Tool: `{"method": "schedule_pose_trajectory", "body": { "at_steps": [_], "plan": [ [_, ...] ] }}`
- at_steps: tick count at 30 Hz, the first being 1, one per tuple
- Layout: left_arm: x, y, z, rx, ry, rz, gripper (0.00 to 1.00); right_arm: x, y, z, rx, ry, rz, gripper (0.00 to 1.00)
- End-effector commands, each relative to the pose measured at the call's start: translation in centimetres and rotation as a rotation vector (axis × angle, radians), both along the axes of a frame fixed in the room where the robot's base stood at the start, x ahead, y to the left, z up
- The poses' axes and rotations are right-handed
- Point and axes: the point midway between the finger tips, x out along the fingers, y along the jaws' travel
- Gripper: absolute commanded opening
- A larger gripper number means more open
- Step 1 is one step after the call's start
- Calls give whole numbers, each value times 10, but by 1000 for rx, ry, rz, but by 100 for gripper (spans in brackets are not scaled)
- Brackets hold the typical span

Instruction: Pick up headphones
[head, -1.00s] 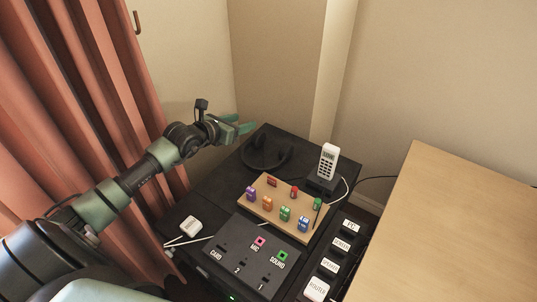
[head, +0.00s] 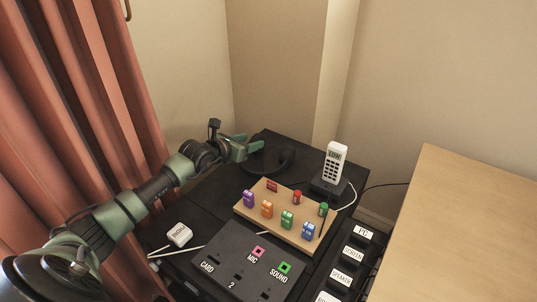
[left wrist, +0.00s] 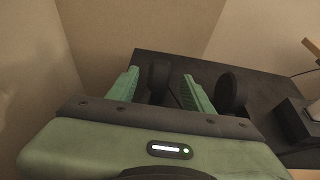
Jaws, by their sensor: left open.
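The black headphones (head: 284,160) lie at the back of the dark desk top, behind the wooden board. In the left wrist view one ear cup (left wrist: 158,80) shows between my fingers, and the other ear cup (left wrist: 231,90) shows just right of the right finger. My left gripper (head: 252,147) is open at the left part of the headphones, and its green fingers partly cover them in the head view. It also shows in the left wrist view (left wrist: 160,88). I cannot tell whether the fingers touch the headphones. My right gripper is not in view.
The wooden board (head: 240,209) with coloured blocks stands in front of the headphones. A white phone (head: 335,163) in a black dock is to the right. A black socket panel (head: 215,250) is nearer. Walls close off the back; a curtain (head: 75,120) hangs left.

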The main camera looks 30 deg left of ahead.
Motion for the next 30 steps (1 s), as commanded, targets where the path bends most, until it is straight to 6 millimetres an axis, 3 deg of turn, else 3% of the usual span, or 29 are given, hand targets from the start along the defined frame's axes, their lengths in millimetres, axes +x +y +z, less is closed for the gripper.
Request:
{"method": "schedule_pose_trajectory", "body": {
  "at_steps": [6,14,20,30],
  "plan": [
    [23,0,-9,-1,0,1,51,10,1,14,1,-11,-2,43],
    [25,-1,-9,0,1,0,51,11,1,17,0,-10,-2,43],
    [25,-1,-9,-1,1,0,1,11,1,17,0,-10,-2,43],
    [25,-1,-7,-1,-1,0,0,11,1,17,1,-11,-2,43]
  ]
}}
